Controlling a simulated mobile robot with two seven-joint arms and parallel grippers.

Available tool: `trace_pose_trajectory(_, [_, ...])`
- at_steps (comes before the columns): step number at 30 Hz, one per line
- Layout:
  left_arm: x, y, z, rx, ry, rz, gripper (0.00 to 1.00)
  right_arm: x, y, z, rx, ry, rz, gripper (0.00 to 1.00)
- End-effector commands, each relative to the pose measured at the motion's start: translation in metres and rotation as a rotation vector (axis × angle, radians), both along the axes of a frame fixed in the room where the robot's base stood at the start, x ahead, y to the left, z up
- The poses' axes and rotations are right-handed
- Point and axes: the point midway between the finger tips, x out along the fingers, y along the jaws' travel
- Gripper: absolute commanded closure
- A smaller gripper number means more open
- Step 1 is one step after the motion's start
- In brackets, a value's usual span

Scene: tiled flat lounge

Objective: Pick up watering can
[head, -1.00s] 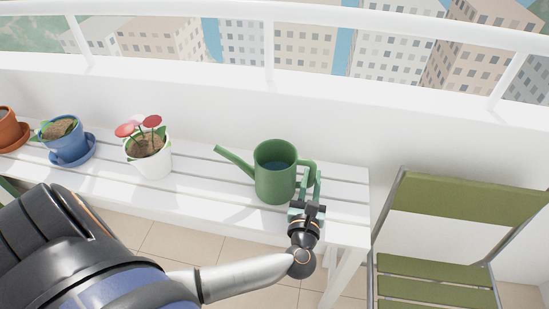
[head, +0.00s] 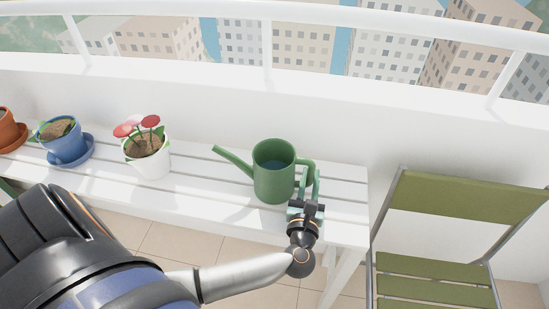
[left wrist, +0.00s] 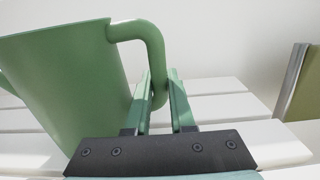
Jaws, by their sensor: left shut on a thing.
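The green watering can (head: 274,178) stands upright on the white slatted bench (head: 215,183), its spout to the left and its handle to the right. In the head view my left gripper (head: 311,186) is at the handle side of the can. In the left wrist view the can body (left wrist: 75,85) fills the left, and the fingers of my left gripper (left wrist: 166,95) are shut on the lower part of the handle (left wrist: 153,50). The can appears to rest on the slats. My right gripper is not seen.
A white pot with red flowers (head: 151,162) stands left of the can. Farther left are a blue pot (head: 63,141) on a saucer and a terracotta pot (head: 8,131). A green folding chair (head: 470,197) is at right. A white wall and railing (head: 400,29) run behind.

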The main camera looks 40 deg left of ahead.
Motion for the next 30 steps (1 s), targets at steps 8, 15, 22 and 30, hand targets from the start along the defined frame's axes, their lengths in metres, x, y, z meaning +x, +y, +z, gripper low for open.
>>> trace_pose_trajectory(8, [0.001,0.000,0.003,0.002,-0.004,0.000,1.00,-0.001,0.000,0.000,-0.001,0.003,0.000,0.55])
trace_pose_trajectory(15, [0.000,0.000,0.013,0.000,-0.004,0.000,1.00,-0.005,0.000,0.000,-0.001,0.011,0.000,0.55])
trace_pose_trajectory(22, [0.000,0.000,0.033,0.000,-0.004,0.001,1.00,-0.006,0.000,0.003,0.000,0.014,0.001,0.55])
trace_pose_trajectory(30, [-0.019,0.013,0.061,0.002,-0.004,0.000,1.00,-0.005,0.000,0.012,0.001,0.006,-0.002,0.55])
